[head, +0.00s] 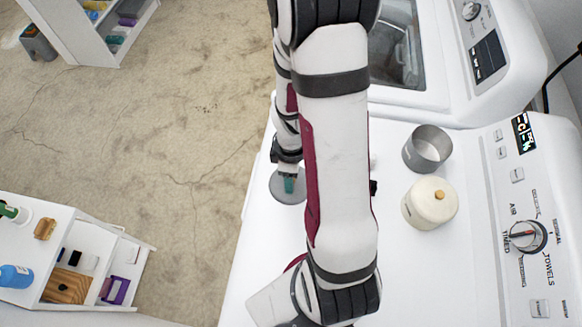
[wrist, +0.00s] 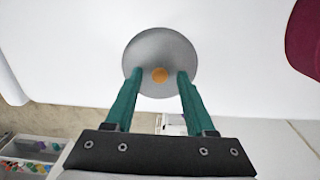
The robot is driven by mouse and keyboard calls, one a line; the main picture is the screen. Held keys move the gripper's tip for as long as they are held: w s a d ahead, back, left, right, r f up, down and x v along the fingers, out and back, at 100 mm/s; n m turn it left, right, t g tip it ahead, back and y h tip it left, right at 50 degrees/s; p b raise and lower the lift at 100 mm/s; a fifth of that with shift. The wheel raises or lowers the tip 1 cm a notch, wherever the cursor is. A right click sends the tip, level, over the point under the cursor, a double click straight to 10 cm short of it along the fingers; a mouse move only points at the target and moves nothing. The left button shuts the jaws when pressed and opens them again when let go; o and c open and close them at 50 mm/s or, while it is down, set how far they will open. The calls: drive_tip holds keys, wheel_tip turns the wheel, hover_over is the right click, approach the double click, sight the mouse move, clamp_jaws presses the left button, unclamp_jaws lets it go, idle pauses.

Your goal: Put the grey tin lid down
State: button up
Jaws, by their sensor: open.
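The grey tin lid (head: 279,194) is a flat round disc on the white machine top, near its left edge. In the wrist view the lid (wrist: 160,50) shows whole, with a small orange-brown knob (wrist: 160,75) near its middle. My gripper (wrist: 160,73) is open, its two green fingers on either side of the knob with gaps between. In the head view my gripper (head: 289,184) is over the lid and partly covers it. The lid appears to lie flat on the surface; exact contact is hard to tell.
A grey open tin (head: 427,149) and a cream pot with a knobbed lid (head: 430,205) stand to the right on the machine top (head: 395,275). My arm hides the middle. A control panel (head: 530,225) rises at the right. The floor lies beyond the left edge.

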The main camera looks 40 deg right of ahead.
wheel_tip(320, 180, up, 11)
drive_tip(key=s+a+r+m+y, duration=0.1)
drive_tip(key=s+a+r+m, duration=0.8)
drive_tip(key=s+a+m, duration=0.2)
drive_tip(key=a+m, duration=0.2)
drive_tip(key=m, duration=0.1)
drive_tip(key=shift+a+m+y, duration=0.2)
drive_tip(key=shift+m+y, duration=0.1)
drive_tip(key=shift+y, duration=0.1)
drive_tip(key=shift+s, duration=0.1)
